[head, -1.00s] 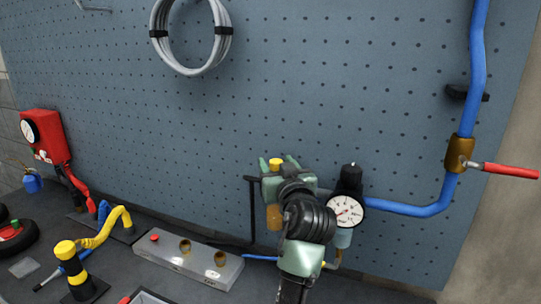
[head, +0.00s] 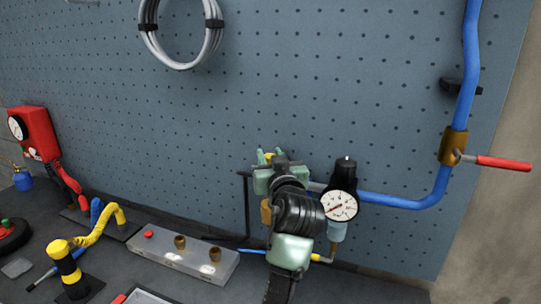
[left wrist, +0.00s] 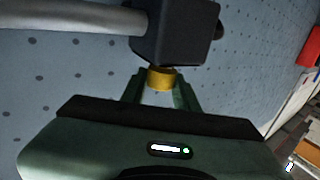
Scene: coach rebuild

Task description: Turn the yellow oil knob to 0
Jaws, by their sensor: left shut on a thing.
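The yellow oil knob (left wrist: 161,78) sits under a black block (left wrist: 175,32) in the left wrist view, between the two green fingers of my left gripper (left wrist: 160,90). The gripper is shut on it. In the head view the gripper (head: 268,158) is at the left end of the air unit, beside the black-topped regulator. Only a small yellow part of the knob (head: 269,155) shows there, mostly covered by the fingers and wrist. Any marks or numbers on the knob cannot be read. My right gripper is in neither view.
A round white gauge (head: 340,205) and black regulator cap (head: 345,164) stand close right of my wrist. A blue pipe (head: 405,202) runs right to a red-handled valve (head: 503,163). A grey manifold block (head: 183,255) lies on the bench to the left. The pegboard is close behind.

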